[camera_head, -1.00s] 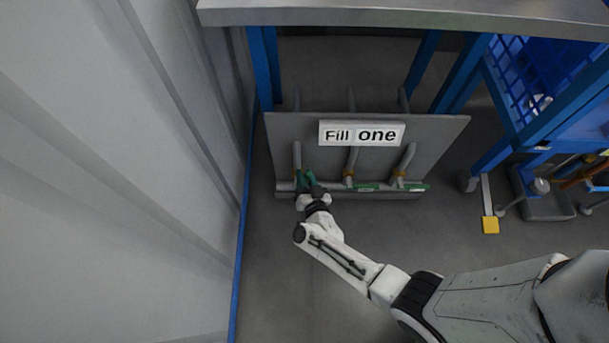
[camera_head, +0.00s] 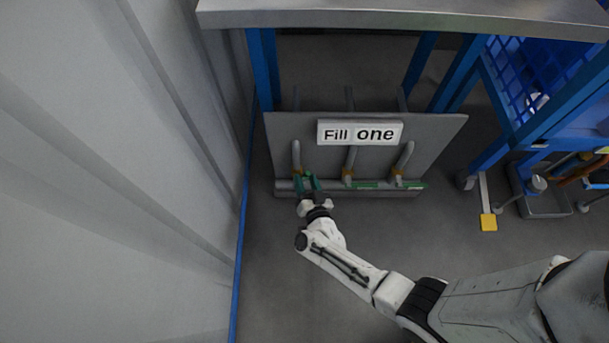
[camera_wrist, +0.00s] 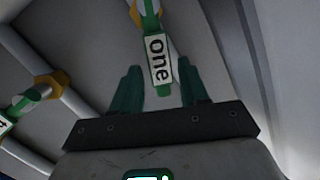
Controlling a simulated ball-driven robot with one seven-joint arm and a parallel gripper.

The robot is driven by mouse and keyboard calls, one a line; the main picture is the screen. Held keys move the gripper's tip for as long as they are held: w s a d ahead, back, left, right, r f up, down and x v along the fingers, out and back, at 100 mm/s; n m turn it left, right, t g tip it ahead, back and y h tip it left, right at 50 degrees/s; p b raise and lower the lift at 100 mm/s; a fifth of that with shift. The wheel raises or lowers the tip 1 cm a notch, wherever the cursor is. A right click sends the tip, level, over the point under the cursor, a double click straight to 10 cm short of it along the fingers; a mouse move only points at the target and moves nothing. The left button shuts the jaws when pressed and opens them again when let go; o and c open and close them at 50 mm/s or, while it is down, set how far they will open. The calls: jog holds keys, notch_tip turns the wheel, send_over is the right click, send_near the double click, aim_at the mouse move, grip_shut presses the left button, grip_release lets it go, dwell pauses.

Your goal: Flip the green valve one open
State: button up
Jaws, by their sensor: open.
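The green valve handle labelled "one" (camera_wrist: 158,58) shows in the wrist view, pointing from its pipe toward my gripper. My gripper (camera_wrist: 160,82) is open, with one green finger on each side of the handle's lower end. I cannot tell whether either finger touches it. In the head view my gripper (camera_head: 308,179) is at the leftmost pipe of the panel, where it hides most of that valve. The sign above reads "Fill one" (camera_head: 360,133).
Two other green valve handles, the middle (camera_head: 368,185) and the right (camera_head: 408,184), lie sideways along the panel's lower pipe. The grey panel (camera_head: 430,140) stands beneath a bench (camera_head: 400,15). A corrugated wall (camera_head: 130,170) is on the left. The floor before the panel is clear.

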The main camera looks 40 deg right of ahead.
jog(key=p+v, duration=0.2)
jog(key=v, duration=0.6)
jog(key=shift+s, duration=0.25)
jog(key=shift+a, duration=0.1)
